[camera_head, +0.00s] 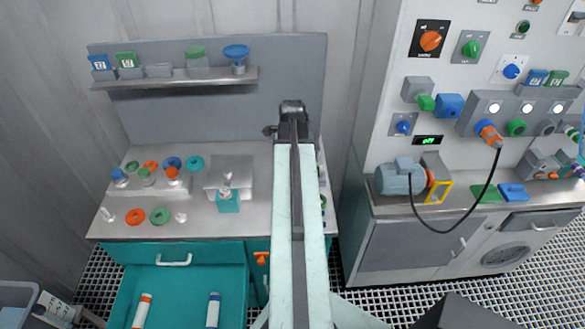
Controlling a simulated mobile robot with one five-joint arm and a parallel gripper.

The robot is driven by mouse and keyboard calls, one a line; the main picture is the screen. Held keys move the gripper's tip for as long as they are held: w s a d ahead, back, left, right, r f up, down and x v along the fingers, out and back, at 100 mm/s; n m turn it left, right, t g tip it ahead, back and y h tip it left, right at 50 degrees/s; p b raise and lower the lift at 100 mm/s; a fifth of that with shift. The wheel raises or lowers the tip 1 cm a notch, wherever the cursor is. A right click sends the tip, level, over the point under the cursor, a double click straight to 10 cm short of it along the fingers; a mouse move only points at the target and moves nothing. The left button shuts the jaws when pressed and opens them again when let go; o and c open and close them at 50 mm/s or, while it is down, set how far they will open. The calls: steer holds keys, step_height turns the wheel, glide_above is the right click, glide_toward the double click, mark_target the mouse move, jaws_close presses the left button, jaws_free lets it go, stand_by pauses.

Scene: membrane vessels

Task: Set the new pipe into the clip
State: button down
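My arm stretches up the middle of the picture. My gripper (293,108) is at its far end, dark and seen from behind, in front of the grey back panel; its fingers cannot be made out. Two white tubes lie in the open teal drawer at lower left: one with an orange end (142,311) and one with a blue end (213,310). I cannot tell which of them, if either, is the new pipe. A small teal block with a pale fitting (228,201) sits on the steel bench; I cannot tell whether it is the clip. My gripper is well apart from the tubes.
The steel bench (120,228) holds several coloured caps and rings at left. A shelf (180,81) above holds small blue and green items. At right stand a motor (400,178), a hanging black cable (480,195) and a control panel. My arm hides part of the bench.

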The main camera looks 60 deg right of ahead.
steer(key=shift+f, duration=0.25)
stand_by(0.3)
steer(key=c, duration=0.9)
jaws_free()
steer(key=shift+o, duration=0.2)
step_height(320, 180, up, 8)
steer(key=p, duration=0.8)
steer(key=shift+r, duration=0.15)
